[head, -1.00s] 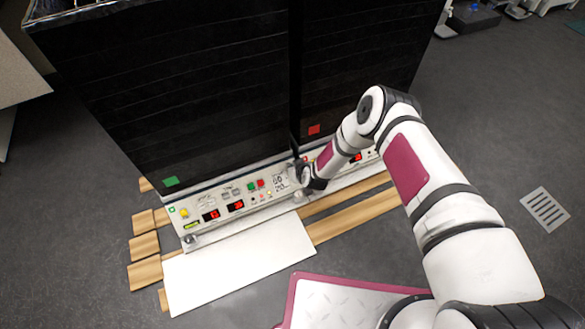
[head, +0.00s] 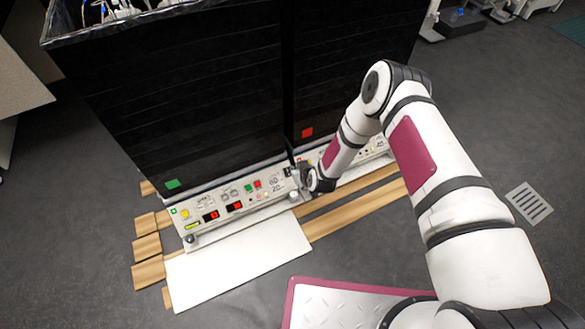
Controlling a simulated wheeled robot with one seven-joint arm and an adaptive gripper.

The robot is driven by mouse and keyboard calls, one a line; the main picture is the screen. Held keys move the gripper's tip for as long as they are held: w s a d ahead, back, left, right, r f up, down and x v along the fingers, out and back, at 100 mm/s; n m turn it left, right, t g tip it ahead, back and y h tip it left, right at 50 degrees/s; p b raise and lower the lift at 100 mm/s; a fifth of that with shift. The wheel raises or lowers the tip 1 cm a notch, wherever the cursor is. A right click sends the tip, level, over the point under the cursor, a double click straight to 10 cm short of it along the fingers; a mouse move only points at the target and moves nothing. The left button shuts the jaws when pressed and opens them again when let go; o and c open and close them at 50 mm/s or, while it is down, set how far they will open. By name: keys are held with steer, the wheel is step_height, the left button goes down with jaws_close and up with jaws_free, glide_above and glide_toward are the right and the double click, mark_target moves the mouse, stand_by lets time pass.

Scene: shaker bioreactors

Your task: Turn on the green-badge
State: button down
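The green badge (head: 172,184) is a small green square at the lower left of the left black shaker cabinet (head: 190,100). Below it is that cabinet's light control panel (head: 222,211), with a yellow button (head: 185,213), red displays (head: 237,206), and small green and red buttons (head: 257,184). My gripper (head: 298,170) is at the right end of this panel, close to its front face. It is small and dark here, and my arm comes in from the right. I cannot tell whether it touches the panel or whether its fingers are open.
A second black cabinet (head: 350,70) with a red badge (head: 307,132) stands directly to the right; my arm partly covers its panel. A white board (head: 240,262) and wooden slats (head: 149,248) lie in front. Open grey floor (head: 80,230) is at left.

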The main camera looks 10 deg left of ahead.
steer(key=shift+p+v, duration=0.35)
steer(key=shift+v, duration=0.95)
